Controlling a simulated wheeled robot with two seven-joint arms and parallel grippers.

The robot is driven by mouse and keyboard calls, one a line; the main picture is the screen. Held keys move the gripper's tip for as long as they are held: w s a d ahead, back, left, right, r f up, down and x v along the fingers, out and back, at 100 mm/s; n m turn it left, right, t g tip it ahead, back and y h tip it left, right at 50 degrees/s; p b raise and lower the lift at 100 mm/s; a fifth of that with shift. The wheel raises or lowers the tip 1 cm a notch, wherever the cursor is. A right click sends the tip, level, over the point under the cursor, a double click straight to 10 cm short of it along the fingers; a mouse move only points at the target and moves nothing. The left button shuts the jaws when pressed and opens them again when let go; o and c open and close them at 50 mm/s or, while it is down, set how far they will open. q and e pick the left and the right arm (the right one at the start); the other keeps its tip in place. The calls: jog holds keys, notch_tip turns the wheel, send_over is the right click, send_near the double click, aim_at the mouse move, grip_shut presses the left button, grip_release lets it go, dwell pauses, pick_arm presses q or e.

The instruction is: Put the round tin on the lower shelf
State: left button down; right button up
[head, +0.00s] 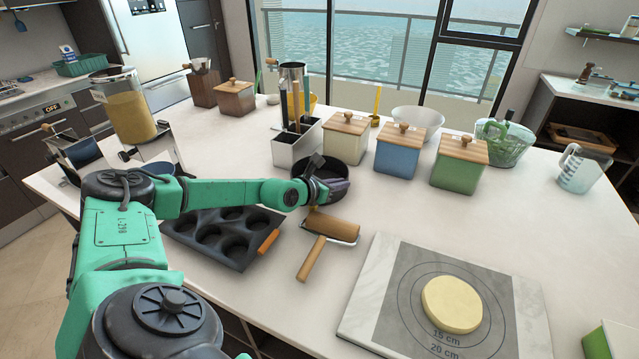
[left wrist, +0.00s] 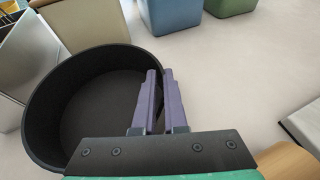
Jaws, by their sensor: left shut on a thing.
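The round tin (head: 318,170) is a black, deep, open pan standing upright on or just above the white counter, behind the muffin tray. It fills the left of the left wrist view (left wrist: 85,95) and looks empty inside. My left gripper (head: 338,188) reaches it from the left. Its two purple fingers (left wrist: 160,95) are shut on the tin's near right wall, one finger inside and one outside. Whether the tin's base touches the counter I cannot tell. My right gripper is not in view.
A muffin tray (head: 224,237) and a rolling pin (head: 332,227) lie in front of the tin. A metal utensil holder (head: 297,148) and cream (head: 342,138), blue (head: 398,152) and green (head: 458,165) canisters stand behind. A board with dough (head: 452,304) lies front right.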

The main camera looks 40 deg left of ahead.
pick_arm(q)
notch_tip(320, 180, up, 20)
jog(key=p, duration=1.6)
jog(key=shift+w, duration=0.1)
